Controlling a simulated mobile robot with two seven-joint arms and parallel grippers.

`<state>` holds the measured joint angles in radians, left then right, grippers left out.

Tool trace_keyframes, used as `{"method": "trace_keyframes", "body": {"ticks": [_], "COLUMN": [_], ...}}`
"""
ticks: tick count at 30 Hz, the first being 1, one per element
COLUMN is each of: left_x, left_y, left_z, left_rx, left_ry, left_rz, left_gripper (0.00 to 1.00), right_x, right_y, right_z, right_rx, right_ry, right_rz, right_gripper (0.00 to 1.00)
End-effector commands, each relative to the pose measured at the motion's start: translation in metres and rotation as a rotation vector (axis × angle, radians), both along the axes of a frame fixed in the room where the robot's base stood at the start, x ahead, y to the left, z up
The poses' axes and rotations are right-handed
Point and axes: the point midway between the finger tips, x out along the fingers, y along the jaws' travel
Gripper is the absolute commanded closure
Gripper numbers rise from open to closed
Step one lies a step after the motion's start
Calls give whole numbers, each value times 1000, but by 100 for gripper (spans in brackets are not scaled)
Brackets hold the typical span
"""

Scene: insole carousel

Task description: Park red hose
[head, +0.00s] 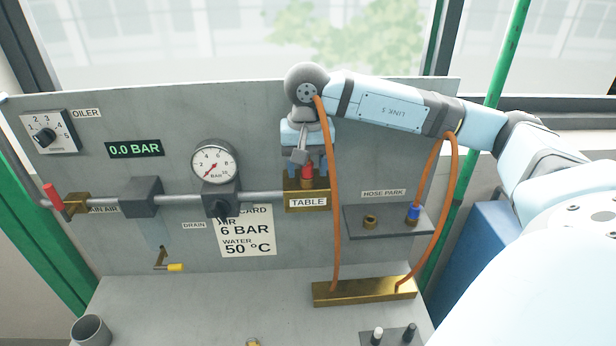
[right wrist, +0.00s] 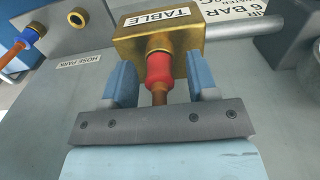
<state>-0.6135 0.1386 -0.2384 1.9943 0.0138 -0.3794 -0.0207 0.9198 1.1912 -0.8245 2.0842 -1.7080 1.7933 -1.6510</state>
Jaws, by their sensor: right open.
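The red hose's red connector (head: 307,173) sits upright in the brass block labelled TABLE (head: 321,188). In the right wrist view the red connector (right wrist: 159,68) meets the brass block (right wrist: 190,36), with orange hose behind it running under my gripper's palm. My right gripper (head: 305,161) is open, its blue fingers on either side of the connector with gaps visible in the right wrist view (right wrist: 161,82). The HOSE PARK shelf (head: 388,230) has an empty brass socket (head: 371,221) on its left and a blue connector (head: 413,213) on its right. My left gripper is not in view.
Orange hoses (head: 333,220) loop in front of my right arm and down to a brass manifold (head: 364,292). Left of the TABLE block are a pipe, a dial gauge (head: 214,163) reading near zero, a red-handled valve (head: 54,197) and a 0.0 BAR display (head: 134,149).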

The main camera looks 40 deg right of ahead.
Motion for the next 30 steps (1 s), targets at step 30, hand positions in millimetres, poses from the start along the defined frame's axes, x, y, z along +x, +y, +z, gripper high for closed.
{"method": "trace_keyframes", "body": {"ticks": [30], "left_x": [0], "left_y": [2], "left_z": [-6], "left_rx": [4], "left_ry": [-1], "left_rz": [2], "left_gripper": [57], "right_x": [0], "right_y": [0], "right_z": [1], "right_rx": [0], "right_ry": [0], "right_rz": [0], "right_gripper": [47]}}
